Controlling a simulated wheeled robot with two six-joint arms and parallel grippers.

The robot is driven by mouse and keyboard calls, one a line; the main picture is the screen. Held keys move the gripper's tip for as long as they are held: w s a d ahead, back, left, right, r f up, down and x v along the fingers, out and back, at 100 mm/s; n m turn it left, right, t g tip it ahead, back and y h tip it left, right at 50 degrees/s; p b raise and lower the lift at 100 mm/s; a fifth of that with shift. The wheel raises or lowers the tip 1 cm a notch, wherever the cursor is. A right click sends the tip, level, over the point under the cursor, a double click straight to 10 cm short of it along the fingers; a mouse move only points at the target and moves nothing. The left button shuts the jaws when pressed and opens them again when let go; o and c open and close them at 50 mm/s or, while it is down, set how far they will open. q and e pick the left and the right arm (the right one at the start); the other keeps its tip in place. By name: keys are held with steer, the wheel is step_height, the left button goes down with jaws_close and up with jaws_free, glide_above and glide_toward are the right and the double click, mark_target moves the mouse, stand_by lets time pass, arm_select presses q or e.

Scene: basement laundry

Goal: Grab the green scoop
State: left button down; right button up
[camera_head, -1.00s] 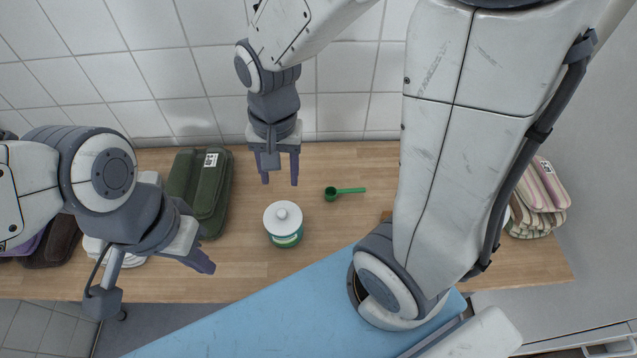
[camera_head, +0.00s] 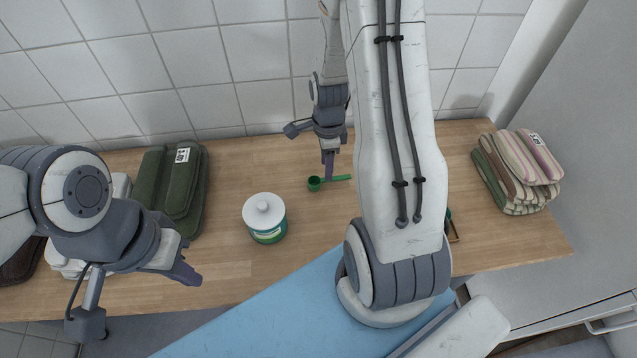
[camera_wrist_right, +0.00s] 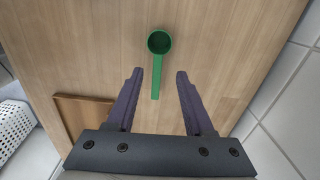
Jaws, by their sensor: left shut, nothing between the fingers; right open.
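The green scoop (camera_head: 316,184) lies on the wooden counter, its handle pointing right in the head view. In the right wrist view the scoop (camera_wrist_right: 159,42) has its round cup at the top and its handle running down between the fingertips. My right gripper (camera_head: 328,172) is above the handle, seen edge-on in the head view. In the right wrist view the right gripper (camera_wrist_right: 159,74) is open, one finger on each side of the handle, with nothing held. My left gripper (camera_head: 187,275) is shut and empty at the counter's front left, away from the scoop.
A white-lidded tub (camera_head: 265,218) with a green label stands left of the scoop. Folded green towels (camera_head: 174,190) lie further left, striped folded cloths (camera_head: 520,170) at the right. A blue ironing-board-like surface (camera_head: 270,318) runs along the front. A tiled wall is behind.

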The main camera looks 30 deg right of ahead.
mark_target(315, 182)
step_height(315, 182, down, 4)
steer(key=shift+s+f, duration=0.15)
steer(key=shift+f, duration=0.1)
jaws_close()
steer(key=shift+r, duration=0.1)
